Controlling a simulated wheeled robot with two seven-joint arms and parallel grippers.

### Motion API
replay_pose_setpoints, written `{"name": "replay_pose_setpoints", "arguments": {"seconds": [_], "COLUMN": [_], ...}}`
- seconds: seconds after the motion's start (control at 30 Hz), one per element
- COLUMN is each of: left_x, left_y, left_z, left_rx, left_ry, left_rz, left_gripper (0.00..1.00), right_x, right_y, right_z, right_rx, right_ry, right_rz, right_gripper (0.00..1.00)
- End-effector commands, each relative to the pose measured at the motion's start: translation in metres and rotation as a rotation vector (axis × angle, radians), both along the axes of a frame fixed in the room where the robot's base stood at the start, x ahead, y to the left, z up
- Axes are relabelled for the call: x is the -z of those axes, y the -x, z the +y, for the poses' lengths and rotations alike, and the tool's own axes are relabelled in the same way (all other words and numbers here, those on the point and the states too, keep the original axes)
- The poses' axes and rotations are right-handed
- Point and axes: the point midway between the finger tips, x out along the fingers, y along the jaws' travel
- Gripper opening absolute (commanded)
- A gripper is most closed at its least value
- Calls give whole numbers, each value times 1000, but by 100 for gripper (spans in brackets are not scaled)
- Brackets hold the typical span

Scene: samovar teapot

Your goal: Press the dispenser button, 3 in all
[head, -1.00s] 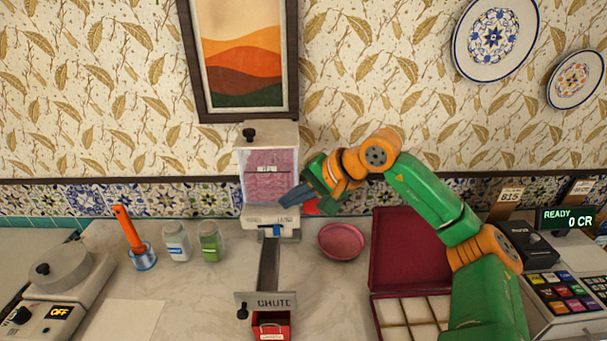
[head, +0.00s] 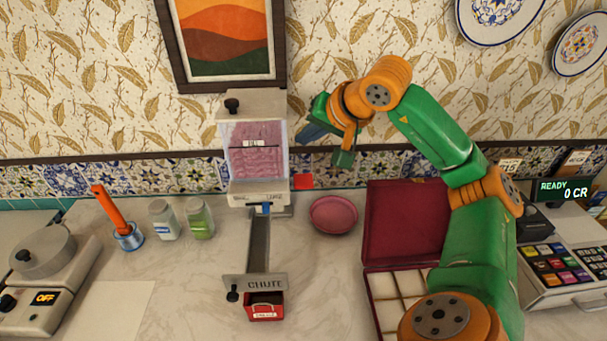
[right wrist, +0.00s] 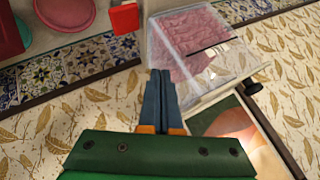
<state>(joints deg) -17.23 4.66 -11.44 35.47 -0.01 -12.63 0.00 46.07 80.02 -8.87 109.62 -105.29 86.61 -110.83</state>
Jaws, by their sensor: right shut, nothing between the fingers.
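The dispenser (head: 257,150) is a clear-walled box of pink contents with a pale base, standing against the back wall. It also shows in the right wrist view (right wrist: 190,50). A red square piece (head: 303,181) is at its right side, uncovered; it also shows in the right wrist view (right wrist: 124,18). I cannot tell for sure whether this is the button. A small blue piece (head: 266,209) is at the base front, above the chute. My right gripper (head: 301,137) is shut and empty, raised right of the dispenser, apart from it. My left gripper is out of view.
A metal chute (head: 259,245) runs forward to a red container (head: 265,312). A pink dish (head: 333,214) and an open maroon box (head: 405,225) are to the right. Two jars (head: 163,222) and an orange-handled tool (head: 110,210) are left. The register display (head: 563,189) reads READY, 0 CR.

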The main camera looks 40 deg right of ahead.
Motion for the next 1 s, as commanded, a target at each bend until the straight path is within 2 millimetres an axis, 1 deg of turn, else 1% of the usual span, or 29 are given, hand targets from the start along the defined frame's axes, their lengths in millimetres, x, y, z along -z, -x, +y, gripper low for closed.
{"name": "replay_pose_setpoints", "arguments": {"seconds": [0.03,0.3,0.4,0.5,0.6,1.0], "left_x": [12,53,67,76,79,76], "left_y": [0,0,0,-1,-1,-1], "left_z": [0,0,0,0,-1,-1], "left_rx": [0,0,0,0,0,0], "left_ry": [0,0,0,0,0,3], "left_rz": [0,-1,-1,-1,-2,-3], "left_gripper": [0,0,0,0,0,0], "right_x": [12,52,66,76,79,77], "right_y": [0,0,0,0,0,0], "right_z": [0,0,0,0,0,0], "right_rx": [0,0,1,1,1,0], "right_ry": [0,-1,0,-1,-1,-1], "right_rz": [0,-2,-1,0,0,-1], "right_gripper": [0,0,0,0,0,0]}}
